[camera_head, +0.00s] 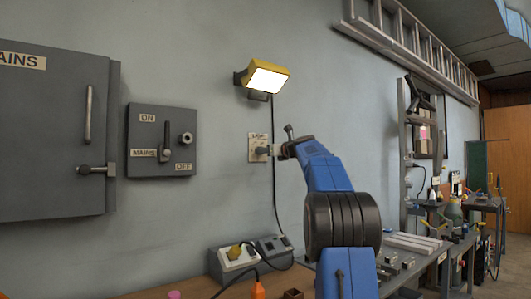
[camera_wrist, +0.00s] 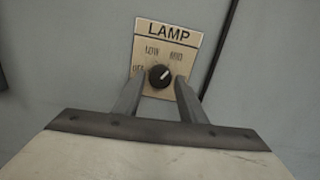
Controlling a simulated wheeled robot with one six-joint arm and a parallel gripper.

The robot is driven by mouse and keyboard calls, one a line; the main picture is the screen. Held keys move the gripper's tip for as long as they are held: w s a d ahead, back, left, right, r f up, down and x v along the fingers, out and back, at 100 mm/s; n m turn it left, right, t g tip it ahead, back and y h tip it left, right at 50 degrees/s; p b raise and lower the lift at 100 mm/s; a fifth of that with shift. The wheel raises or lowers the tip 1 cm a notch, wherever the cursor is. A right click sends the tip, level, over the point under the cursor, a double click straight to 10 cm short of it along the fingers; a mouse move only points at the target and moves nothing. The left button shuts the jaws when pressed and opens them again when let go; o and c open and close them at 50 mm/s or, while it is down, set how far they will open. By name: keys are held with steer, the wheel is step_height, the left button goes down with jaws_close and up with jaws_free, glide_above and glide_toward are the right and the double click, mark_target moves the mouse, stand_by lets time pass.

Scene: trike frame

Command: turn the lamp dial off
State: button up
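The lamp dial (camera_wrist: 160,76) is a round black knob on a beige plate (camera_wrist: 182,38) marked LAMP, with LOW and MID printed above the knob. Its white mark points up and right, roughly toward MID. A label at the left is partly covered by a finger and hard to read. My gripper (camera_wrist: 160,82) is open, with one finger on each side of the knob and a small gap showing on both sides. In the head view, my gripper (camera_head: 272,150) is at the wall plate (camera_head: 254,148) and hides the knob. The yellow lamp (camera_head: 267,78) above is lit.
A grey mains switch box (camera_head: 155,112) and a larger grey MAINS cabinet (camera_head: 50,150) are on the wall to the left. A black cable (camera_head: 275,190) runs down the wall close to the plate. A workbench (camera_head: 195,293) with boxes lies below.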

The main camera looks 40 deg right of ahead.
steer(key=c, duration=0.6)
steer(key=shift+n, duration=0.3)
steer(key=n, duration=2.3)
steer(key=shift+n, duration=0.3)
